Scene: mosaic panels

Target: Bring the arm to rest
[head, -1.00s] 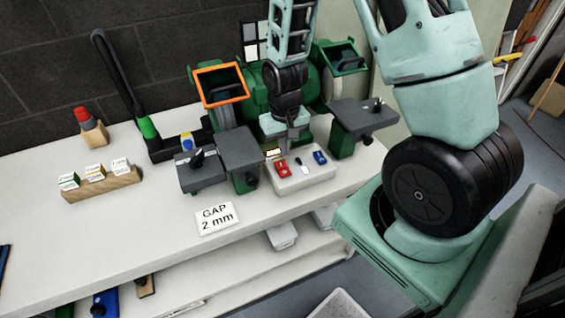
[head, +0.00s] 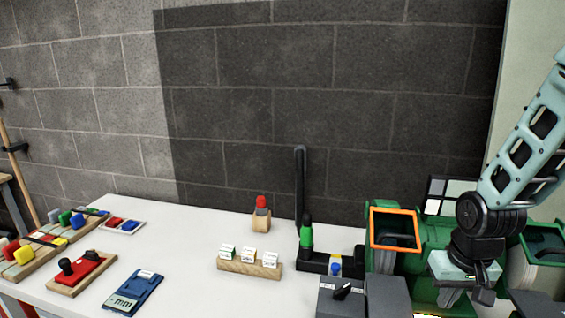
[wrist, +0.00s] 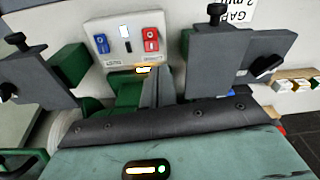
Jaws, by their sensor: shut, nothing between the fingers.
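My arm comes in from the right in the head view. My gripper (head: 462,296) hangs over the green bench grinder (head: 430,240), with its hand partly in front of the machine. In the wrist view the gripper fingers (wrist: 163,82) are together with nothing between them. They point towards the switch box (wrist: 126,40), which has a red and a blue switch. I cannot tell from the views how far the fingers are from the machine.
Grey tool rests (wrist: 40,72) flank the fingers, the right one (wrist: 225,65) close by. An orange-framed shield (head: 395,230) stands left of the arm in the head view. A label block (head: 249,264), a red-topped piece (head: 262,212) and a blue gauge (head: 134,293) lie on the white bench (head: 190,235).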

